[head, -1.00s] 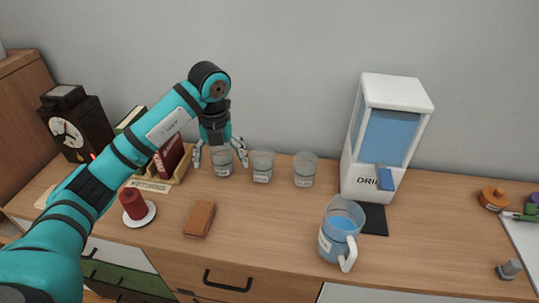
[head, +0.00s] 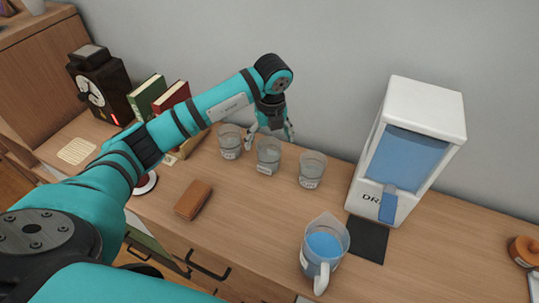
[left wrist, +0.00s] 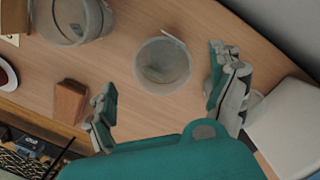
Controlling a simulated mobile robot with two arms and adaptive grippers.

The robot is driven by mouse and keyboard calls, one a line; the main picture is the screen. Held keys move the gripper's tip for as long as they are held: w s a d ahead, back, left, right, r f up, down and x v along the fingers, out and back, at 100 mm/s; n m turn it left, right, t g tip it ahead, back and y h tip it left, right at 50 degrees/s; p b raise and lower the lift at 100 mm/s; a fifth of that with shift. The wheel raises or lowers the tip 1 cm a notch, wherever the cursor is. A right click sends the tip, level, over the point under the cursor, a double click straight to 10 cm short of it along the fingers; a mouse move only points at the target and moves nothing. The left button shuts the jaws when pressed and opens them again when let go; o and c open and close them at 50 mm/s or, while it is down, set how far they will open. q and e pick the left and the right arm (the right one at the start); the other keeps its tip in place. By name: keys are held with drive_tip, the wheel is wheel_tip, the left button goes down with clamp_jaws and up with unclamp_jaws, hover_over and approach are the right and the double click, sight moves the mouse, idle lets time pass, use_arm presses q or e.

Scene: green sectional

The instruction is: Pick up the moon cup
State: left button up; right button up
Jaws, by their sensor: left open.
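Three clear cups with small labels stand in a row on the wooden counter: a left cup (head: 230,142), a middle cup (head: 268,157) and a right cup (head: 312,170). The labels are too small to read, so I cannot tell which is the moon cup. My left gripper (head: 270,139) is open and empty, pointing down at the middle cup. In the left wrist view a cup (left wrist: 163,66) lies between the spread fingers of the left gripper (left wrist: 162,78), apart from both. Another cup (left wrist: 72,20) shows at the upper left. My right gripper is not in view.
A white drink dispenser (head: 424,110) stands at the right, with a pitcher of blue liquid (head: 325,245) in front. A brown wallet-like block (head: 193,200) lies before the cups. Books (head: 148,98) and a dark clock (head: 98,85) are at the left.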

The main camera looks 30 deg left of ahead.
sight(269, 153)
use_arm(q)
wheel_tip(269, 153, down, 3)
drive_tip(key=shift+w+a+r, duration=0.1)
drive_tip(key=shift+r, duration=0.1)
drive_tip(key=shift+f+p, duration=0.3)
drive_tip(key=shift+p, duration=0.05)
drive_tip(key=f, duration=0.2)
drive_tip(key=f+p, duration=0.1)
drive_tip(key=shift+w+a+f, duration=0.1)
drive_tip(key=shift+w+f, duration=0.15)
drive_tip(key=shift+f, duration=0.55)
drive_tip(key=c, duration=1.1)
drive_tip(key=shift+c, duration=0.2)
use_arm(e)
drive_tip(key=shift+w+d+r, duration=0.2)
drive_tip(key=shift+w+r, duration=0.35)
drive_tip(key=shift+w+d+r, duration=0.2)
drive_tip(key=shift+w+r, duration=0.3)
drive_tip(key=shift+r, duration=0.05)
use_arm(q)
drive_tip(key=shift+w, duration=0.1)
drive_tip(key=shift+c, duration=0.2)
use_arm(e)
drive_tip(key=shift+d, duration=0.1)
